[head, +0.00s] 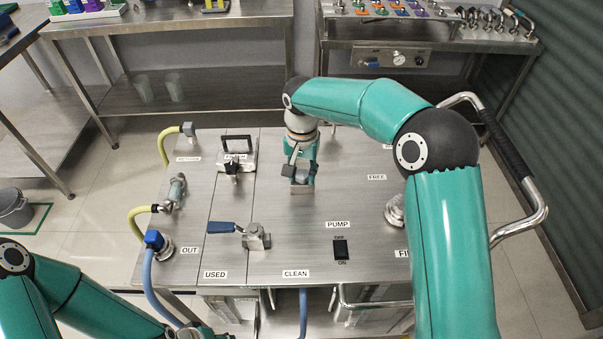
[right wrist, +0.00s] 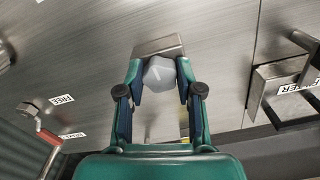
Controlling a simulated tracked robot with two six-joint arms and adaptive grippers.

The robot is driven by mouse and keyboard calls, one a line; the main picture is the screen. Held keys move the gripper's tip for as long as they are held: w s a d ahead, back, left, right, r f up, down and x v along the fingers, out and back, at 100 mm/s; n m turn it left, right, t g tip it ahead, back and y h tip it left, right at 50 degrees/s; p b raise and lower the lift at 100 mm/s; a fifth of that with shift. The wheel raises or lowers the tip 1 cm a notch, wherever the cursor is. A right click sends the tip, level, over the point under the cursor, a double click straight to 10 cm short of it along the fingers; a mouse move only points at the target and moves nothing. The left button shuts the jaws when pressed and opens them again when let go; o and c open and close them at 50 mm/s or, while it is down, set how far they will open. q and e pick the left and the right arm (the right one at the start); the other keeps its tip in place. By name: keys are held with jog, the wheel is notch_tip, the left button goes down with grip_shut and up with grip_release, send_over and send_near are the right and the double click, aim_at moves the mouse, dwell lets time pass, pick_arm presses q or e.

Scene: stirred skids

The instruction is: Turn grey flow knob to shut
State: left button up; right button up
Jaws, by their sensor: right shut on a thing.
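The grey flow knob (right wrist: 159,73) is a pale, many-sided knob on a steel block (right wrist: 158,46), centred in the right wrist view. My right gripper (right wrist: 160,80) has one finger on each side of the knob and is shut on it. In the head view the right gripper (head: 301,172) reaches down over the steel block (head: 302,189) at the middle of the skid top, and it hides the knob there. A faint line shows on the knob face, but its setting cannot be read. My left arm is at the lower left of the head view; its fingertips do not show.
A black-handled lid (head: 236,150) stands left of the right gripper. A blue-lever valve (head: 255,237) and a black pump switch (head: 341,249) are nearer. Hoses run along the left edge around a blue coupling (head: 154,240).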

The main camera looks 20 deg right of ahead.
jog(key=shift+w+r+m, duration=0.2)
jog(key=shift+m, duration=0.4)
jog(key=o, duration=1)
jog(key=shift+o, duration=0.8)
jog(key=shift+s+f, duration=0.1)
jog(key=shift+f, duration=0.05)
notch_tip(320, 180, up, 12)
jog(key=shift+f, duration=0.1)
